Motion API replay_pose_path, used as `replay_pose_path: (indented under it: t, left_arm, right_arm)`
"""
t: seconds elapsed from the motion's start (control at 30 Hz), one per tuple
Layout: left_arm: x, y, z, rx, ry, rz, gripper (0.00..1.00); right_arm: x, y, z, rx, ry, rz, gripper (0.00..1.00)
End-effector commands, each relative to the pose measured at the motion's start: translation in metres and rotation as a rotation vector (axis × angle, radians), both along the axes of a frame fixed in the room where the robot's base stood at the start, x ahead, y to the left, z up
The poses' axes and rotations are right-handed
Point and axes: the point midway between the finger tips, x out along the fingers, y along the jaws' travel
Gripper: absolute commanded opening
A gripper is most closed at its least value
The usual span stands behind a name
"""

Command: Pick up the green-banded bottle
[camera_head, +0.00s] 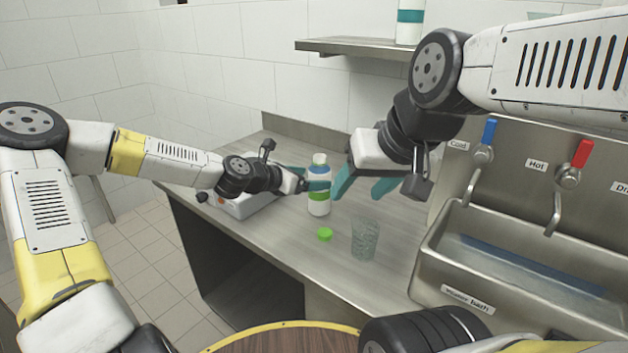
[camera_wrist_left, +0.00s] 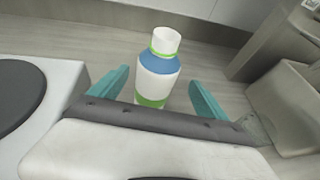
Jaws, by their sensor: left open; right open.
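The green-banded bottle (camera_head: 319,196) stands upright on the steel counter in the head view. It is white with a blue shoulder, a green band and an open white neck. In the left wrist view the bottle (camera_wrist_left: 157,80) stands between the two teal fingers. My left gripper (camera_head: 318,185) is open around the bottle from the left; I cannot tell whether a finger touches it. My right gripper (camera_head: 364,187) is open and empty, just right of the bottle and above the counter. A green cap (camera_head: 324,234) lies on the counter in front of the bottle.
A clear cup (camera_head: 364,240) stands right of the cap. A sink labelled water bath (camera_head: 465,297) with cold (camera_head: 484,153) and hot (camera_head: 568,177) taps is at the right. A white device (camera_head: 245,203) sits at left. A shelf (camera_head: 352,46) holds a teal-banded bottle (camera_head: 410,20).

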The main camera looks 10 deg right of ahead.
Motion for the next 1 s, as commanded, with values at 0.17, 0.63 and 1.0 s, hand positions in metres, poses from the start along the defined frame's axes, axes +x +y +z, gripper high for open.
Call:
replay_pose_path:
  t: [0.17, 0.63, 1.0]
  left_arm:
    - [0.008, -0.011, -0.005, -0.001, -0.001, 0.0, 0.86]
    - [0.043, -0.052, -0.032, 0.001, -0.001, -0.002, 0.86]
    - [0.045, -0.054, -0.033, 0.002, 0.0, 0.001, 0.71]
  right_arm:
    - [0.0, 0.0, 0.0, 0.0, -0.001, 0.001, 0.57]
    - [0.0, 0.0, 0.0, -0.001, 0.0, 0.001, 0.57]
    - [0.0, 0.0, 0.0, -0.001, 0.0, 0.001, 0.57]
